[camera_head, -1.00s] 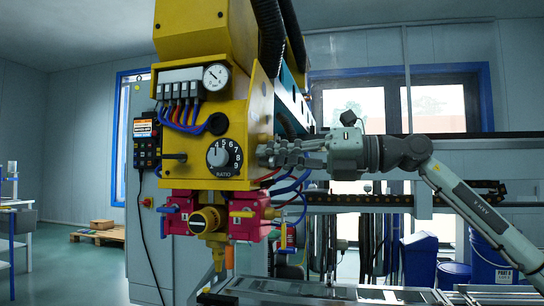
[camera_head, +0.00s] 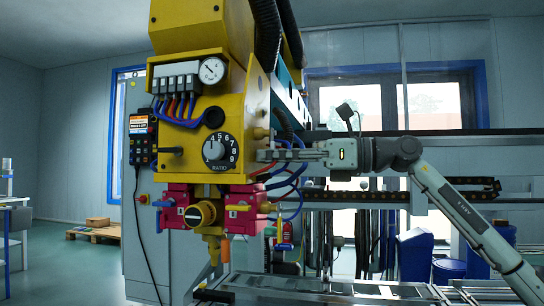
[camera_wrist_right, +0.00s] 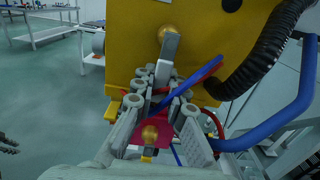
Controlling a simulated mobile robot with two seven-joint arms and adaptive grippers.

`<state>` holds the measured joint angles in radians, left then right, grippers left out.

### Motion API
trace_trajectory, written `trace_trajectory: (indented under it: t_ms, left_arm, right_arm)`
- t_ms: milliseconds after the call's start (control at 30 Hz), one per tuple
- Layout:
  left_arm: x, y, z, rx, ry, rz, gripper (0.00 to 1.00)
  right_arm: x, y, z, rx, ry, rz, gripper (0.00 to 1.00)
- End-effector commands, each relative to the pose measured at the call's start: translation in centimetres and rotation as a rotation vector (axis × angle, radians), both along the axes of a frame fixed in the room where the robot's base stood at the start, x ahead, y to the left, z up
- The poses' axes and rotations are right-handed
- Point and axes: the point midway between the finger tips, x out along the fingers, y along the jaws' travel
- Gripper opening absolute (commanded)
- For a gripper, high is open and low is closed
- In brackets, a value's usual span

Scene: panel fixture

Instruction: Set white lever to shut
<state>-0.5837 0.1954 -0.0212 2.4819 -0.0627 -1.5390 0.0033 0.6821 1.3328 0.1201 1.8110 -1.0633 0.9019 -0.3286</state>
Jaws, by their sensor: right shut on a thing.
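The white lever (camera_wrist_right: 168,58) shows in the right wrist view as a pale flat bar below a brass ball on the side of the yellow housing. Its lower end runs between the fingers of my right gripper (camera_wrist_right: 163,88), which is shut on it. In the head view my right gripper (camera_head: 272,155) reaches in from the right and touches the right side of the yellow housing (camera_head: 192,154). The lever cannot be made out there behind the fingers. My left gripper is not in view.
Blue and red hoses (camera_head: 292,183) hang close by the right gripper. A thick black corrugated hose (camera_wrist_right: 262,55) runs beside the housing. Pink blocks (camera_head: 243,210) and a black ratio dial (camera_head: 219,152) are on the front. A metal bench (camera_head: 330,290) lies below.

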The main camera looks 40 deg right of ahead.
Motion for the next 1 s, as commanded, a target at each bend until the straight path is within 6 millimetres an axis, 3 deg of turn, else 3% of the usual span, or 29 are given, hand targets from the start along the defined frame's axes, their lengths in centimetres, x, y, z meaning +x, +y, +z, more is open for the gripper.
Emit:
trace_trajectory:
  t_ms: [567, 600, 733, 1000]
  left_arm:
    - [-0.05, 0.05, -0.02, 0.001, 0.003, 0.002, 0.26]
    - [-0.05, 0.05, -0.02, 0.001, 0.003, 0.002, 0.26]
    - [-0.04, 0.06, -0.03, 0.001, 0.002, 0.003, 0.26]
    - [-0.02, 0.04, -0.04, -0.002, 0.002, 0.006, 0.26]
  right_arm:
    - [0.09, -0.18, 0.11, -0.022, -0.022, -0.003, 0.0]
    - [0.09, -0.19, 0.11, -0.022, -0.021, -0.003, 0.17]
    - [0.08, -0.17, 0.09, -0.021, -0.02, -0.002, 0.33]
    - [0.07, -0.13, 0.04, -0.02, -0.018, -0.001, 0.34]
